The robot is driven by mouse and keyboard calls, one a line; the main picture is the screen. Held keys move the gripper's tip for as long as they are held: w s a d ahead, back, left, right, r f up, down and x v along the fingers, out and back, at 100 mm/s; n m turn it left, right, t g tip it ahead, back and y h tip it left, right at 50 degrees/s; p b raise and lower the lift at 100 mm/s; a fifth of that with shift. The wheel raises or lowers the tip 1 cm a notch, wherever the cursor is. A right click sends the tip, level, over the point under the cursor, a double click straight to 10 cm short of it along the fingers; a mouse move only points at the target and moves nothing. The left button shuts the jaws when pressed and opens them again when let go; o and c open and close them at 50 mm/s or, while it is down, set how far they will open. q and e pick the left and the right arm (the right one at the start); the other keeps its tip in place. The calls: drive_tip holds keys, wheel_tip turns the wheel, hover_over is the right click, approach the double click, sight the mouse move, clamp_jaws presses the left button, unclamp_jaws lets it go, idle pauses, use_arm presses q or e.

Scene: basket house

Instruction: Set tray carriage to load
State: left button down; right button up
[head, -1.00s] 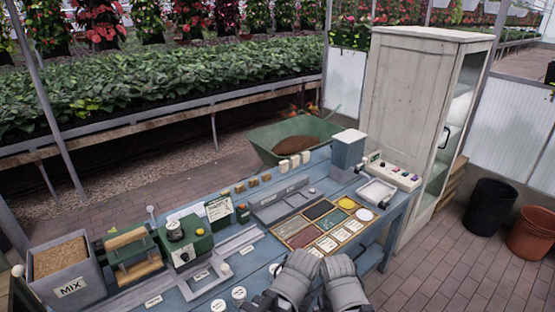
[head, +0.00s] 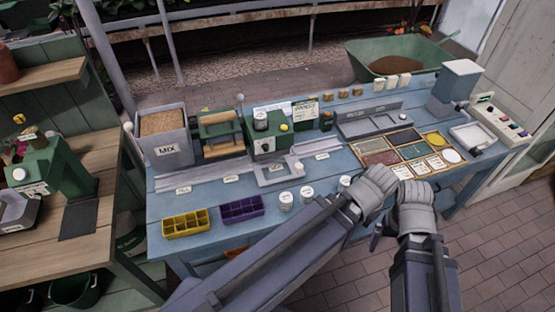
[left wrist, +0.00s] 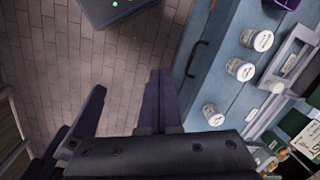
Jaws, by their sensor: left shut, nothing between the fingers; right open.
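The tray carriage (head: 268,173) is a grey open frame on a long pale rail (head: 205,181) along the blue bench, with a white knob (head: 298,166) at its right. Small labels line the rail, too small to read surely. The carriage stands around the rail's middle, in front of the green machine (head: 268,142). My left gripper (head: 374,190) is over the bench's front edge, right of the carriage and apart from it. Its fingers (left wrist: 125,112) show empty in the left wrist view, over the floor. My right gripper (head: 415,194) is beside it; its fingertips are mostly hidden.
A yellow cell tray (head: 186,223) and a purple cell tray (head: 242,208) lie at the bench front. White-lidded jars (head: 286,201) stand between them and my left gripper. A MIX bin (head: 164,140) and a green press (head: 221,135) stand behind the rail. A wooden table (head: 55,235) is left.

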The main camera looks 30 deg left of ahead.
sight(299, 166)
use_arm(q)
drive_tip(key=c, duration=1.6)
unclamp_jaws()
drive_tip(key=c, duration=1.4)
unclamp_jaws()
drive_tip(key=shift+w+a, duration=0.1)
drive_tip(key=shift+w, duration=0.05)
drive_tip(key=shift+c, duration=0.2)
drive_tip(key=o, duration=0.6)
drive_tip(key=w+a+f+n+t+h+b, duration=0.1)
drive_tip(key=w+a+f+n+b, duration=0.1)
drive_tip(key=w+a, duration=0.7)
drive_tip(key=shift+w+f+t+b, duration=0.4)
drive_tip(key=shift+w+f+b, duration=0.2)
drive_tip(key=o, duration=0.3)
drive_tip(key=w+a+f+n+t+b, duration=0.1)
drive_tip(key=w+a, duration=0.4)
drive_tip(key=a, duration=0.3)
drive_tip(key=shift+b, duration=0.3)
drive_tip(key=shift+o, duration=0.4)
drive_tip(key=w+a+n+t+b, duration=0.1)
drive_tip(key=w+a+t, duration=0.1)
drive_tip(key=a, duration=0.7)
drive_tip(key=shift+w+a+n, duration=0.3)
drive_tip(key=shift+w+n, duration=0.1)
drive_tip(key=shift+w, duration=0.1)
drive_tip(key=b+x, duration=0.7)
drive_tip(key=x, duration=0.1)
drive_tip(key=shift+s, duration=0.1)
clamp_jaws()
